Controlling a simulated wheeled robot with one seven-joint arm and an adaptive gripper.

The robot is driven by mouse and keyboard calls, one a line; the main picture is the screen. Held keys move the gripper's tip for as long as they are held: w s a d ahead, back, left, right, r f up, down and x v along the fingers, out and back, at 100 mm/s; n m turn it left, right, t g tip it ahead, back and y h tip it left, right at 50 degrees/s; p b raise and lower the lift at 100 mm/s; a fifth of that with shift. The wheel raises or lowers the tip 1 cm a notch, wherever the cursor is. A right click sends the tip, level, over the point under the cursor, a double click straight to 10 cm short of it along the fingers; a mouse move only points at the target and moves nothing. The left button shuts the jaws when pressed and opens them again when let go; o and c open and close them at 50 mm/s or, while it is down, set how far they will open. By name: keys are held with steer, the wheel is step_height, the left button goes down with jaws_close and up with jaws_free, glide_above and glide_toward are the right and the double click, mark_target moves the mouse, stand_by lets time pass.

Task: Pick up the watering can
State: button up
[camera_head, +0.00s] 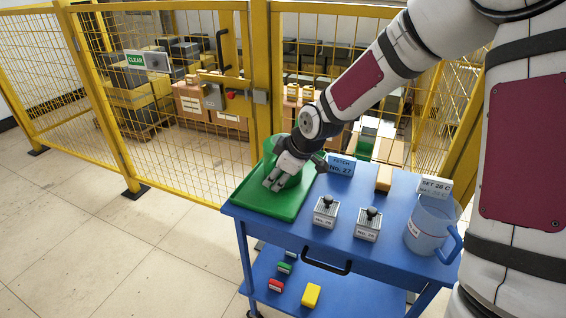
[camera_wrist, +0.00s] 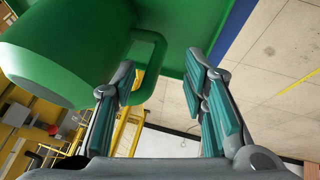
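The green watering can (camera_wrist: 65,50) fills the upper left of the wrist view, with its loop handle (camera_wrist: 161,52) projecting toward the middle. In the head view the can (camera_head: 270,150) stands on a green tray (camera_head: 252,205) at the left end of the blue cart, partly hidden by my gripper (camera_head: 274,184). In the wrist view my gripper (camera_wrist: 160,68) is open, with the handle showing between its two fingers. The left finger overlaps the handle's lower side; the right finger is apart from it. I cannot tell whether any finger touches.
A yellow mesh fence (camera_head: 180,125) stands close behind. Floor at left is clear.

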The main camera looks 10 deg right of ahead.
steer(key=shift+w+b+x, duration=0.15)
steer(key=shift+b+x, duration=0.3)
steer(key=shift+x, duration=0.9)
steer(key=shift+w+b+x, duration=0.15)
steer(key=shift+b+x, duration=0.25)
steer(key=shift+x, duration=0.95)
steer(key=shift+a+r, duration=0.1)
steer(key=shift+r, duration=0.15)
steer(key=shift+c, duration=0.2)
